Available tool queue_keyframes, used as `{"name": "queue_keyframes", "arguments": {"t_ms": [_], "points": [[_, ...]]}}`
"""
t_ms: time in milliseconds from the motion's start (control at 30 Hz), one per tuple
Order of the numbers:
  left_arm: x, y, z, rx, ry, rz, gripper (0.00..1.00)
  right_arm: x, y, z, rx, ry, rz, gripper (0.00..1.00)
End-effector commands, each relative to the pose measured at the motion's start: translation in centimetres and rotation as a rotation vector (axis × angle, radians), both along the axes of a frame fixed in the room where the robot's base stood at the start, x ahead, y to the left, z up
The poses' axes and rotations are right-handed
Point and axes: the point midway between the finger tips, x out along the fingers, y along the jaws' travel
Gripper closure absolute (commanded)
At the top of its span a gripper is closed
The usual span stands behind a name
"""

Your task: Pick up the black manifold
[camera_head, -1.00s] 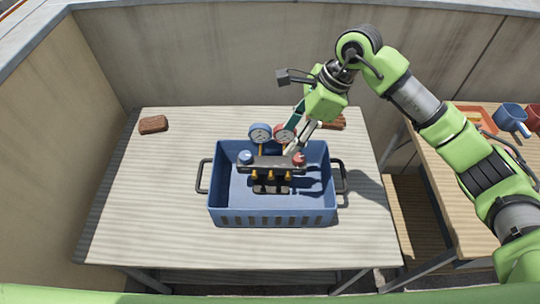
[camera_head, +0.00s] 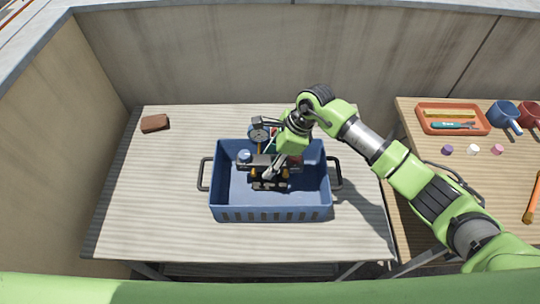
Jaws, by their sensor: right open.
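The black manifold (camera_head: 257,164) stands in the blue basket (camera_head: 275,214) on the table. A blue-rimmed gauge (camera_head: 259,134) rises from its back and a blue knob (camera_head: 244,156) sits at its left end. Brass fittings show along its front. My right gripper (camera_head: 268,175) reaches down into the basket, over the manifold's middle and right part. It is open. My right arm hides the red gauge and most of the right end. I cannot tell whether the fingers touch the manifold. My left gripper is not in view.
The basket has dark handles at its left (camera_head: 205,174) and right. A brown block (camera_head: 155,123) lies at the table's back left. A side table at right holds an orange tray (camera_head: 424,126), mugs (camera_head: 503,112) and small caps.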

Motion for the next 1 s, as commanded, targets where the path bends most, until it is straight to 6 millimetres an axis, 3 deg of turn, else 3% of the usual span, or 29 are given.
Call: {"name": "queue_keyframes", "arguments": {"t_ms": [267, 400, 467, 1000], "points": [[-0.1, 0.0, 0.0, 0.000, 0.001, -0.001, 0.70, 0.0, 0.1, -0.4, 0.000, -0.001, 0.001, 0.53], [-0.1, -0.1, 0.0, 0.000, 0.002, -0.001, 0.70, 0.0, 0.1, -0.3, 0.000, -0.001, 0.001, 0.89], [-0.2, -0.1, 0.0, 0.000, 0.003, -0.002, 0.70, 0.0, 0.1, -0.3, 0.000, -0.001, 0.001, 1.00], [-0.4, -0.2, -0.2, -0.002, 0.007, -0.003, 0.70, 0.3, 0.3, 0.9, 0.007, -0.008, 0.000, 1.00]]}}
